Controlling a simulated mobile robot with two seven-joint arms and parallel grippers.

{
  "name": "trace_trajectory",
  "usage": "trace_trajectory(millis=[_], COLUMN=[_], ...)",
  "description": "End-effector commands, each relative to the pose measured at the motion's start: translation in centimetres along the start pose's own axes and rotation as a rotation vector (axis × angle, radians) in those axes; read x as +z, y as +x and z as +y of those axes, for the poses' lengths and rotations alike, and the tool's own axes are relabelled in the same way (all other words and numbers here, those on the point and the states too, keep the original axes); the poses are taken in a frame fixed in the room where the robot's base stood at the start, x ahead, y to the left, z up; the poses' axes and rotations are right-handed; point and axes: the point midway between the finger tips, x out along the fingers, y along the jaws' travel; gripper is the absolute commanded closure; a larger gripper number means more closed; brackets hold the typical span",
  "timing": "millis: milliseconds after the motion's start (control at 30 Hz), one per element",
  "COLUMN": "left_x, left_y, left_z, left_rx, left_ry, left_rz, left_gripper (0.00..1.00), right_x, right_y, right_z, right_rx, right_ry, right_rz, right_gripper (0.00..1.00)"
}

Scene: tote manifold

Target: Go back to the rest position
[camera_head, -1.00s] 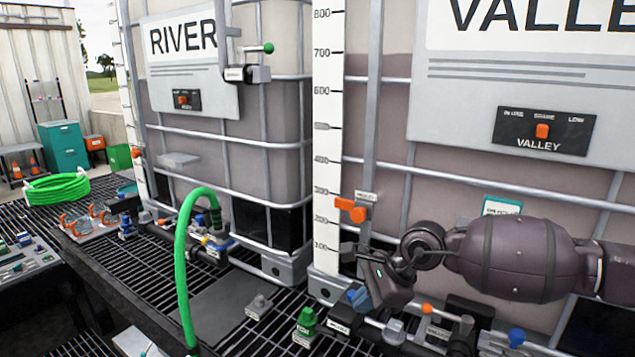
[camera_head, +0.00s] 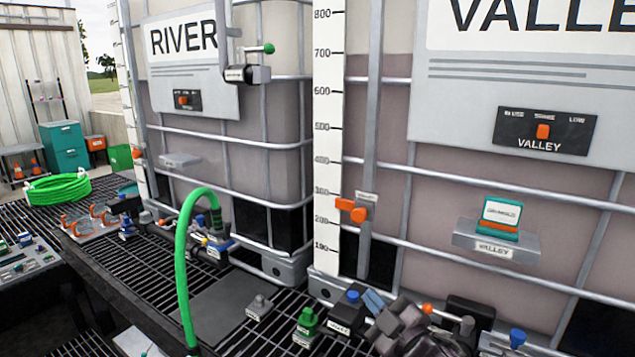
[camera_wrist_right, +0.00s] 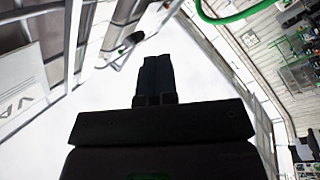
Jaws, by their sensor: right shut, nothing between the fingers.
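My left gripper is in neither view.
A green hose (camera_head: 182,255) arches at the left. A small holder (camera_head: 495,245) with a teal-and-orange block is on the VALLEY tank. The RIVER tank (camera_head: 285,120) stands behind left.

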Motion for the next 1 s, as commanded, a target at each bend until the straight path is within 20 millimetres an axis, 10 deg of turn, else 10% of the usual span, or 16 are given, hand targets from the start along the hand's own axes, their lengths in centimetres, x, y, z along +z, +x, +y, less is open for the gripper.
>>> trace_trajectory(millis=[500,800,1000], left_x=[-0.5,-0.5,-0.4], left_y=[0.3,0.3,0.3], left_z=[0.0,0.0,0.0], left_rx=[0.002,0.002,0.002], left_ry=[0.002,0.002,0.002], left_rz=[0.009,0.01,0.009], left_gripper=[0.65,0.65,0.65], right_x=[14.3,17.8,17.9], right_y=[-17.9,-29.9,-33.4], right_z=[-6.6,-12.2,-14.3], right_rx=[0.149,0.214,0.207], right_ry=[0.614,0.729,0.753], right_rz=[-0.52,-0.767,-0.837], right_gripper=[1.0,1.0,1.0])
